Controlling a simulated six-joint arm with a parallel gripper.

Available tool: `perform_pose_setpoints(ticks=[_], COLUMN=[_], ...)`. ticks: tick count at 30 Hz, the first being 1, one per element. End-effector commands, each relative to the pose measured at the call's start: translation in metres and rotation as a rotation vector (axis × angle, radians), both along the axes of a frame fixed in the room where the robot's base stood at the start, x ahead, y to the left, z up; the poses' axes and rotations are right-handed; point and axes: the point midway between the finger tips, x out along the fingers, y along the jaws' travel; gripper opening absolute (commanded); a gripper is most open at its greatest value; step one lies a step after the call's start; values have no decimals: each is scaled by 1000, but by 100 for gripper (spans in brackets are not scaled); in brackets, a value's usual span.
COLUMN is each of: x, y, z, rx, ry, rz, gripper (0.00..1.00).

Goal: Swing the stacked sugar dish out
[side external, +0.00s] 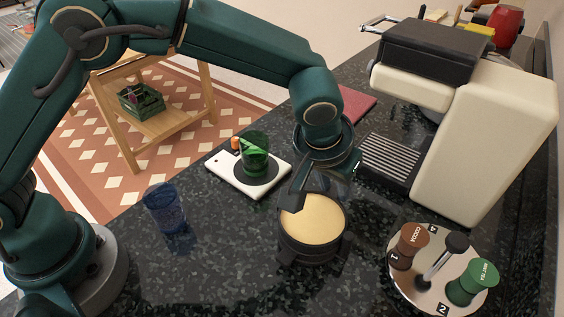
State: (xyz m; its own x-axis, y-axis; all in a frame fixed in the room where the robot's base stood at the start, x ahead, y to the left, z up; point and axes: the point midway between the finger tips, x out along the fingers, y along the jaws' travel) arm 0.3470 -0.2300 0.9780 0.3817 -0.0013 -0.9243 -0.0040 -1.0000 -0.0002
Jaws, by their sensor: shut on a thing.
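The stacked sugar dish (318,255) looks like a dark round container with a pale yellow top face, standing on the dark speckled counter (215,275). My gripper (293,203) reaches down from behind it, with a finger over the back left part of its top rim. The gripper is shut on the dish there; the exact grip point is partly hidden by the finger. Small dark parts stick out low around the dish, and I cannot tell how its tiers are joined.
A round carousel (420,290) with brown and green canisters stands right of the dish. A cream coffee machine (480,145) stands behind it. A blue glass (165,208) stands left, and a white board (222,165) holds a green glass (256,155). The front left counter is clear.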

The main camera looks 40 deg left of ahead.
Motion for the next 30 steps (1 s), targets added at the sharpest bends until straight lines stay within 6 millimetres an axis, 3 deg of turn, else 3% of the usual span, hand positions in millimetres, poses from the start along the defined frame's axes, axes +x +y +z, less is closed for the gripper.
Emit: perform_pose_setpoints(ticks=[11,30], x=[9,28], y=[-9,-54], z=[1,1], rx=[-2,-5], ry=[-3,-5], rz=[-140,-722], gripper=[0,0])
